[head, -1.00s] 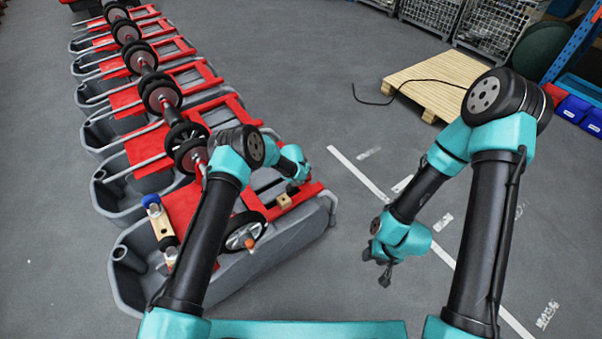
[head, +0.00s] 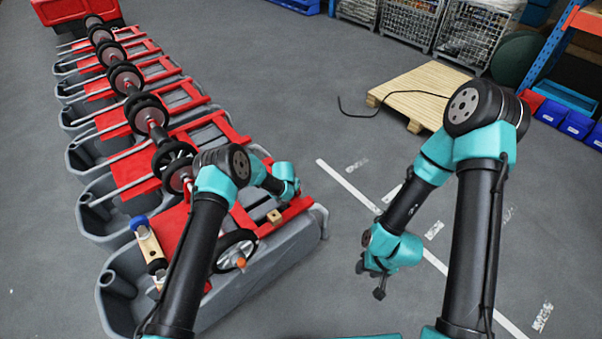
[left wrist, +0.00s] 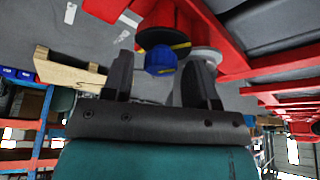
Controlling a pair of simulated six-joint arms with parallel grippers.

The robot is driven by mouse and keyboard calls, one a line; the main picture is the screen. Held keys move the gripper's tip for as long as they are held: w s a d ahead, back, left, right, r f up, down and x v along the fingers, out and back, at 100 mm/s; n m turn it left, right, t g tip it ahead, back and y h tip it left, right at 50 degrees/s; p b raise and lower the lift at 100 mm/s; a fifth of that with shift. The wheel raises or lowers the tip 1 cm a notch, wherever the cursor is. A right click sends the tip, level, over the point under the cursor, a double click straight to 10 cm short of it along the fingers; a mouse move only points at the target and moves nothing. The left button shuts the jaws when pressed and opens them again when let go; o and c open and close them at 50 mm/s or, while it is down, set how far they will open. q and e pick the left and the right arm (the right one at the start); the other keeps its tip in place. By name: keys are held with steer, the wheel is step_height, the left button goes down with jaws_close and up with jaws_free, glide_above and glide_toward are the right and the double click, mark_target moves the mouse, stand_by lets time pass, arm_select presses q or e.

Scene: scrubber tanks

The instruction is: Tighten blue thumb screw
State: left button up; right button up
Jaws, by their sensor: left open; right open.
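A blue thumb screw (left wrist: 160,60) shows in the left wrist view, in front of a black disc with a yellow mark beside the red frame. My left gripper (left wrist: 158,72) is open, its two dark fingers on either side of the blue screw in the picture; contact cannot be told. In the head view the left wrist (head: 285,182) is over the right end of the nearest tank's red frame; its fingertips and the screw there are hidden. My right gripper (head: 371,278) is open and empty above the floor, right of the tank.
The nearest grey scrubber tank (head: 290,258) carries a wheel (head: 228,252), a small wooden block (head: 274,216) and a blue-capped part (head: 140,222). More tanks line up behind it. A wooden pallet (head: 418,90) lies at the back right.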

arm_select(q)
steer(key=n+y, duration=0.1)
steer(key=n, duration=0.2)
steer(key=n+y, duration=0.1)
steer(key=n, duration=0.2)
steer(key=shift+d+t, duration=0.15)
steer(key=shift+t, duration=0.15)
steer(key=n+y, duration=0.1)
steer(key=n, duration=0.1)
steer(key=n+y, duration=0.1)
steer(key=n, duration=0.2)
steer(key=shift+d+g, duration=0.2)
steer(key=shift+g, duration=0.2)
steer(key=v, duration=1.7)
steer(key=shift+d, duration=0.15)
